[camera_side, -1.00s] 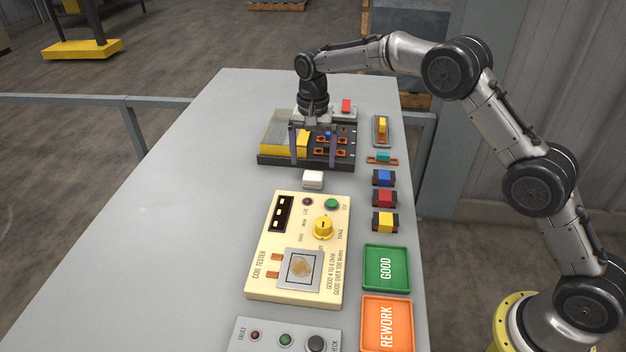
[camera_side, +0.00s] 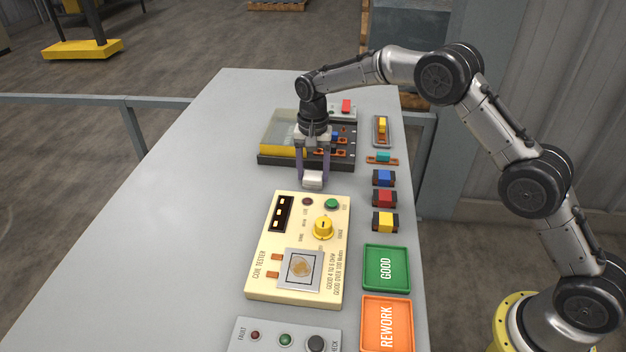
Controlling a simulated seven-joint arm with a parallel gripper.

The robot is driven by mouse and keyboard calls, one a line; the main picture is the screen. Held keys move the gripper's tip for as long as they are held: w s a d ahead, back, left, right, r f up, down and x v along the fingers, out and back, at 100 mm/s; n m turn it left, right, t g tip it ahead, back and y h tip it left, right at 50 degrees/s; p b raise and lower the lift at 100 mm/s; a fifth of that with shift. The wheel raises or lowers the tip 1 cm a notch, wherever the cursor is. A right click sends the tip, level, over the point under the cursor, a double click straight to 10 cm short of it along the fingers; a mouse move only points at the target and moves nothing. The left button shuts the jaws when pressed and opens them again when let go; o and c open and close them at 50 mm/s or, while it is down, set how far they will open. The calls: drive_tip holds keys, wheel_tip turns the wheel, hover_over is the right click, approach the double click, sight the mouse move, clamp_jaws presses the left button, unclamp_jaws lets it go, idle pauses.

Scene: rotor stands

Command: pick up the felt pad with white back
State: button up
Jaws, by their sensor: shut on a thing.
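The felt pad with white back (camera_side: 313,179) is a small white block on the grey table, just behind the cream coil tester. My gripper (camera_side: 313,180) points down over it, with one purple finger at its left side and one at its right side. The fingers are shut on the pad. The pad looks to be still at table height; I cannot tell whether it touches the table.
The cream coil tester (camera_side: 262,270) with a yellow knob stands close in front. A dark fixture with a yellow-edged clear cover (camera_side: 283,150) stands right behind. Several coloured blocks, the green GOOD tray (camera_side: 370,285) and orange REWORK tray (camera_side: 370,335) line the right. The table's left is clear.

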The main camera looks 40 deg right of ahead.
sight(313, 175)
drive_tip(key=shift+c, duration=1.2)
drive_tip(key=shift+r, duration=0.2)
drive_tip(key=shift+r, duration=0.25)
wheel_tip(313, 175, up, 2)
drive_tip(key=shift+r, duration=0.1)
drive_tip(key=s+d+r, duration=0.1)
drive_tip(key=s+r, duration=0.9)
drive_tip(key=s, duration=0.4)
drive_tip(key=shift+d, duration=0.4)
